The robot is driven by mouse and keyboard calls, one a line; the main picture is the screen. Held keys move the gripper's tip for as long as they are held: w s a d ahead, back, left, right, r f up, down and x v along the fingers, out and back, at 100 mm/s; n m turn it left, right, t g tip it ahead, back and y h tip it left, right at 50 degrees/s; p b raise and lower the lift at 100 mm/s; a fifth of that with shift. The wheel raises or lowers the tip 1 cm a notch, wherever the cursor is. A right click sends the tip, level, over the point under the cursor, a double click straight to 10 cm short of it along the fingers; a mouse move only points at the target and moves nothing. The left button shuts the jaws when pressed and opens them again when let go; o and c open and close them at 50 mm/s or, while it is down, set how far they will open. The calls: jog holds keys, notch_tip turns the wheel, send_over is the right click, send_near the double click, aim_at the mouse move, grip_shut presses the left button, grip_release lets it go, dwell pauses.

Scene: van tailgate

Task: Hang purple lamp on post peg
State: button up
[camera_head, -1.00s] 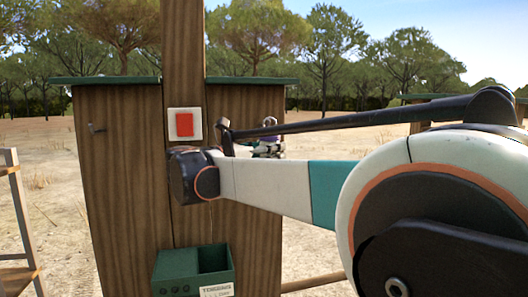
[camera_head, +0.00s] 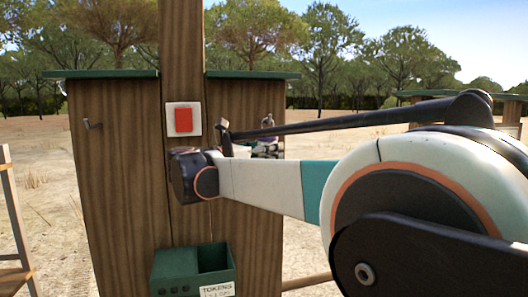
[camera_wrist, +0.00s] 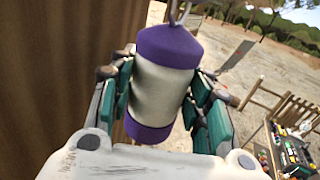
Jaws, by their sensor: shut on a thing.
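The purple lamp (camera_wrist: 162,92) is a pale cylinder with purple caps and a metal loop at its top, cut off by the wrist view's upper edge. My gripper (camera_wrist: 163,95) is shut on its middle, with green pads on both sides. The lamp stands slightly tilted in the wrist view, beside brown wood. In the head view, lamp and gripper show small behind my arm, at the post's right panel. A metal peg (camera_head: 92,124) sticks out of the left panel, bare. A small hook-like shape (camera_head: 268,120) shows above the lamp; whether the lamp's loop touches it, I cannot tell.
The wooden post (camera_head: 182,60) carries a white plate with a red square (camera_head: 183,120). A green tokens box (camera_head: 192,272) sits low at its front. A wooden rack (camera_head: 14,225) stands at the left edge. The wrist view shows a chair (camera_wrist: 290,108) and a tool-filled box (camera_wrist: 292,150) at right.

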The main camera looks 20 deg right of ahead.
dwell(0.4)
jog(key=o, duration=1.3)
